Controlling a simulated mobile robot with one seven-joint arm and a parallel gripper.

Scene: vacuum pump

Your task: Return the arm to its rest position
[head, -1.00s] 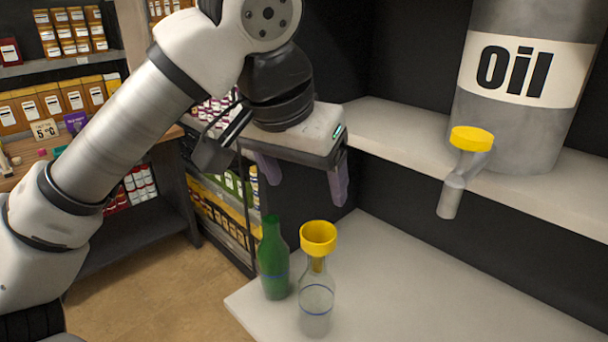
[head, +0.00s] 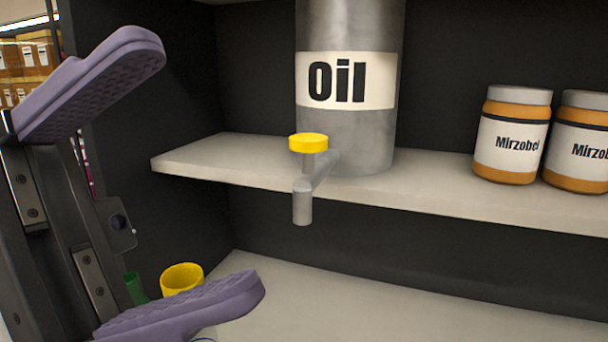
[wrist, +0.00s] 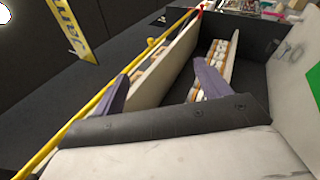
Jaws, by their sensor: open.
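My gripper (head: 208,168) is large and close at the left of the head view, turned on its side. Its two purple fingers are wide apart with nothing between them. In the wrist view my gripper (wrist: 162,74) also shows both purple fingers apart and empty. The lower finger crosses in front of the yellow funnel (head: 182,279) and hides most of the clear bottle below it. A sliver of the green bottle (head: 134,289) shows beside the funnel. I see no contact between my gripper and either bottle.
A grey oil tank (head: 349,125) stands on the upper shelf (head: 435,183), with a yellow-topped tap (head: 303,200) over its edge. Two Mirzobel jars (head: 511,138) stand at the right. The lower counter (head: 390,315) is clear right of my gripper.

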